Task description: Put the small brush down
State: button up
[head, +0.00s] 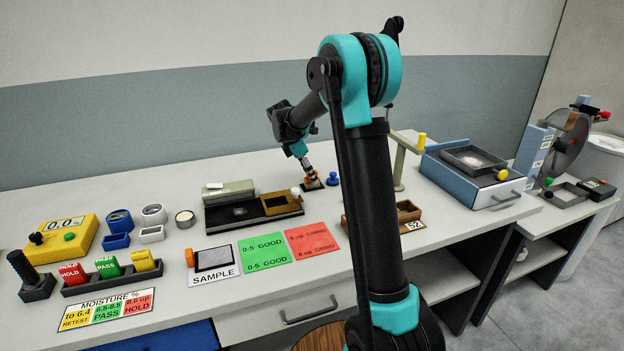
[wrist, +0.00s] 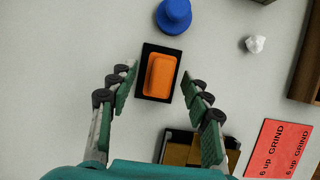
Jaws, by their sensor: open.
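The small brush shows as an orange block (wrist: 160,75) in the wrist view, seen from above. It rests on a black rectangular pad (wrist: 147,93) on the bench; whether the pad is separate or part of the brush I cannot tell. My gripper (wrist: 158,74) is open above it, one finger on each side, with a visible gap to both sides. In the head view the orange brush (head: 309,176) sits under the gripper (head: 304,163), on the black pad (head: 312,185). Bristles are not visible.
A blue knobbed piece (head: 333,179) stands just beside the pad. A black-based device with a wooden box (head: 281,204) lies close on the left. A post stand (head: 400,165) is to the right.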

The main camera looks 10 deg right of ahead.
jog(key=v, duration=1)
